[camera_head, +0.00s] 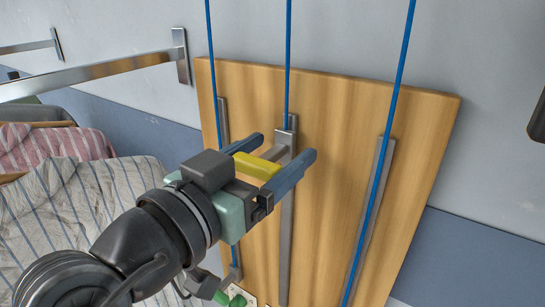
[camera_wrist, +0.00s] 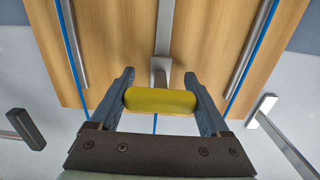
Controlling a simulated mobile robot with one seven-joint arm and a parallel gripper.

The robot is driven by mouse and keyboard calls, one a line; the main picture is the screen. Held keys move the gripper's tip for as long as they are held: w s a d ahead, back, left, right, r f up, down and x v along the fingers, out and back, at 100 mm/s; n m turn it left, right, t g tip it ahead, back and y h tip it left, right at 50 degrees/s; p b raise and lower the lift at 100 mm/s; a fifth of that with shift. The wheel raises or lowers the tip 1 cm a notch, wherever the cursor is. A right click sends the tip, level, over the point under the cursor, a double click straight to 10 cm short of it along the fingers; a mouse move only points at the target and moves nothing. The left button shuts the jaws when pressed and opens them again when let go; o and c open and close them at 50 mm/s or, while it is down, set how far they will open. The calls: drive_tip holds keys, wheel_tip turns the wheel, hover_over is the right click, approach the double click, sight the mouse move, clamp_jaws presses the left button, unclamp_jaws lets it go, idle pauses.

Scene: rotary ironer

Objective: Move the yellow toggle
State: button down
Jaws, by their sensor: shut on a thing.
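The yellow toggle (camera_head: 257,166) is a short yellow bar on a grey metal stem that stands out from a wooden board (camera_head: 330,110) on the wall. It sits at the upper end of the middle grey metal track (camera_head: 287,230). In the wrist view the yellow toggle (camera_wrist: 160,101) lies crosswise between the two blue fingers. My gripper (camera_head: 268,160) is shut on the toggle, one finger at each end. It also shows in the wrist view (camera_wrist: 160,98).
Blue cords (camera_head: 288,60) run up from the board past the tracks. A second track (camera_head: 370,215) is at the right. A metal rail (camera_head: 95,72) juts out at upper left. Striped cloth (camera_head: 85,215) lies at left. A green object (camera_head: 237,299) is low on the board.

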drive_tip(key=shift+r, duration=0.45)
unclamp_jaws()
drive_tip(key=shift+f, duration=0.15)
drive_tip(key=shift+a, duration=0.1)
drive_tip(key=shift+s+a+f, duration=0.1)
drive_tip(key=shift+s+a, duration=0.05)
drive_tip(key=shift+s, duration=0.15)
drive_tip(key=b+v, duration=0.5)
drive_tip(key=v, duration=0.7)
drive_tip(key=shift+s, duration=0.15)
